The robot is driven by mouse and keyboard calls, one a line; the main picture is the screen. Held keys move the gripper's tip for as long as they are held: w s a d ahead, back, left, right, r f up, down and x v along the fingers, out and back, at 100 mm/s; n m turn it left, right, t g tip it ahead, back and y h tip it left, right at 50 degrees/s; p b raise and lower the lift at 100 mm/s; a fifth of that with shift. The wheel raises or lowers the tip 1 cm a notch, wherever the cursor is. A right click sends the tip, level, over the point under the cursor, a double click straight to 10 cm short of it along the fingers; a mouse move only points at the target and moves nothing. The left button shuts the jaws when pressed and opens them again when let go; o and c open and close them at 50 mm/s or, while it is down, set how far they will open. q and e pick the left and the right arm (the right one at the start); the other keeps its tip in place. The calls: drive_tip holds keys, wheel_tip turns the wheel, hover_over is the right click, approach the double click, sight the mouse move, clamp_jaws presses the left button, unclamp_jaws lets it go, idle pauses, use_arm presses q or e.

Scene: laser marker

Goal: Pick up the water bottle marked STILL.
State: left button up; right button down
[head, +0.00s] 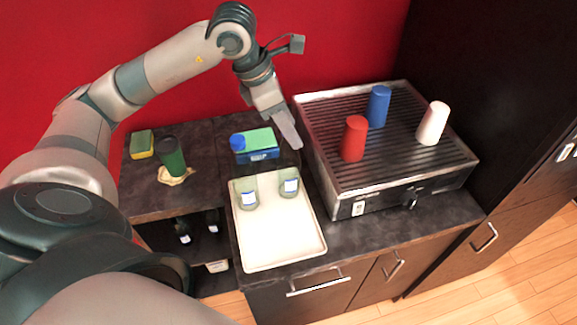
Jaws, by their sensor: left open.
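Two clear greenish bottles or jars stand upright on the white tray (275,245): the left one (247,193) and the right one (289,184). Each has a small white and blue label that is too small to read. Two dark bottles with pale labels, one at left (184,234) and one at right (213,224), stand on the shelf below the counter, partly in shadow. I cannot tell which is marked STILL. My left gripper (290,136) is open and empty, above the back of the counter, behind and above the right bottle, apart from it. My right gripper is not in view.
A ribbed grill (400,170) with red (354,139), blue (379,106) and white (433,123) cups stands right of the tray. A blue box with a green top (262,153), a dark green cup on a cloth (172,157) and a yellow-green sponge (141,144) are behind and left. The tray's front is clear.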

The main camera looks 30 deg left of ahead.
sight(289, 162)
use_arm(q)
drive_tip(key=shift+f, duration=0.1)
idle(0.3)
drive_tip(key=shift+w+f+p, duration=0.3)
drive_tip(key=shift+f+p, duration=0.5)
drive_tip(key=shift+p, duration=0.25)
drive_tip(key=p+x, duration=0.1)
drive_tip(key=x, duration=0.1)
drive_tip(key=shift+w+f, duration=0.1)
drive_tip(key=shift+f, duration=0.3)
drive_tip(key=shift+w+f, duration=0.1)
drive_tip(key=shift+f, duration=0.25)
drive_tip(key=shift+c, duration=0.6)
clamp_jaws()
